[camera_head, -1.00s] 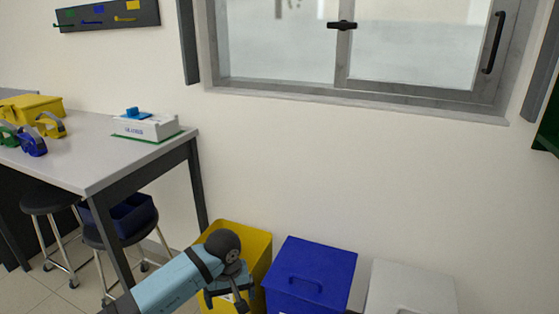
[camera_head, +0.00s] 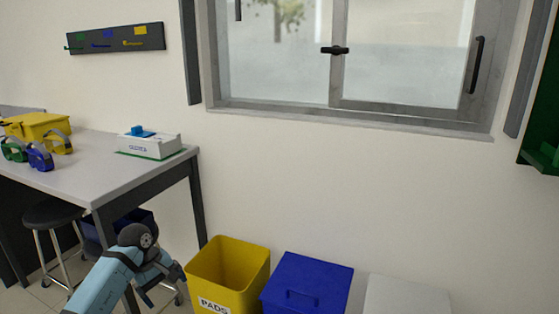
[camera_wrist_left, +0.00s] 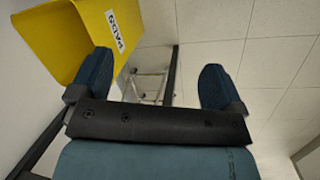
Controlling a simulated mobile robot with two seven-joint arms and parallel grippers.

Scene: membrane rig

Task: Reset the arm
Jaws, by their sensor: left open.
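My left arm (camera_head: 105,280) comes in from the bottom left of the head view, beside the yellow bin. My left gripper (camera_head: 162,291) is at its end, low in front of the table leg and stool. In the left wrist view the two blue fingers of this gripper (camera_wrist_left: 155,85) stand wide apart with nothing between them. My right gripper is not in view.
An open yellow bin (camera_head: 222,277) labelled PADS, a blue lidded bin (camera_head: 307,284) and a white bin (camera_head: 407,297) stand along the wall. The table (camera_head: 95,178) bears a glove box (camera_head: 150,147), a yellow case (camera_head: 38,125) and goggles (camera_head: 40,157). A stool (camera_head: 52,215) stands below.

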